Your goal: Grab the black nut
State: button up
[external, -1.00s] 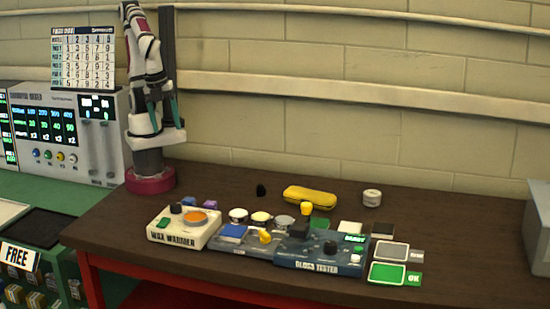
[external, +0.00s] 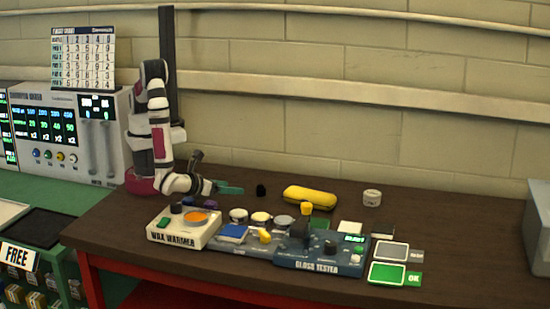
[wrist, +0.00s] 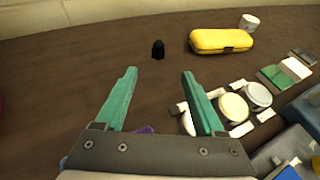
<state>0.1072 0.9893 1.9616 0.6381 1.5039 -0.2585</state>
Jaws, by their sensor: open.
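The black nut (external: 261,190) is a small dark piece standing on the brown table, left of the yellow case. In the wrist view the nut (wrist: 158,49) is ahead of and beyond my fingertips, roughly in line with the gap between them. My gripper (external: 241,188) is low over the table to the left of the nut, apart from it. In the wrist view my gripper (wrist: 159,72) has its two green fingers spread wide with nothing between them.
A yellow case (external: 309,196) lies right of the nut, with a white round container (external: 372,197) farther right. The wax warmer (external: 184,227), several small round tins and the gloss tester (external: 320,255) stand in front. Bare table surrounds the nut.

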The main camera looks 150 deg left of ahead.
aim_at(258, 189)
jog(key=x, duration=1.4)
jog(key=shift+s+a, duration=0.15)
jog(key=shift+s, duration=0.05)
grip_shut()
